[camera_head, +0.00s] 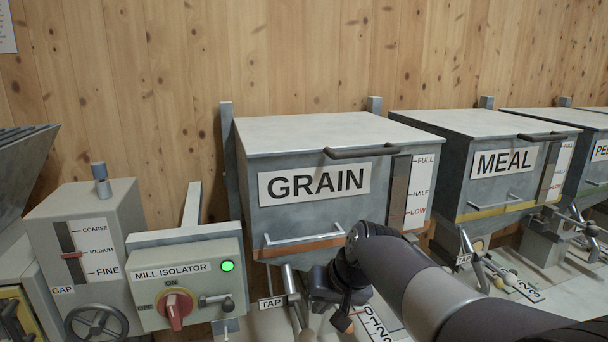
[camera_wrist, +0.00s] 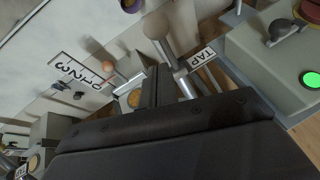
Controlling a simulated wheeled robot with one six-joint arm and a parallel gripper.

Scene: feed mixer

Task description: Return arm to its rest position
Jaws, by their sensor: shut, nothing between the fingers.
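My arm (camera_head: 415,285) reaches in from the lower right of the head view. My gripper (camera_head: 342,322) hangs low in front of the grain bin (camera_head: 310,240), beside its tap lever (camera_head: 294,300). In the wrist view my gripper (camera_wrist: 152,85) is shut with nothing seen between its fingers. The tap lever (camera_wrist: 170,50) with a round knob stands just beyond the fingers; whether they touch cannot be told. The gripper's dark body fills the bottom of the wrist view.
The mill isolator box (camera_head: 185,285), with a green lamp lit, stands left of the gripper. A meal bin (camera_head: 500,165) stands right. A numbered scale plate (camera_wrist: 82,75) lies near the fingers. Open space shows above the bins, before the wooden wall.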

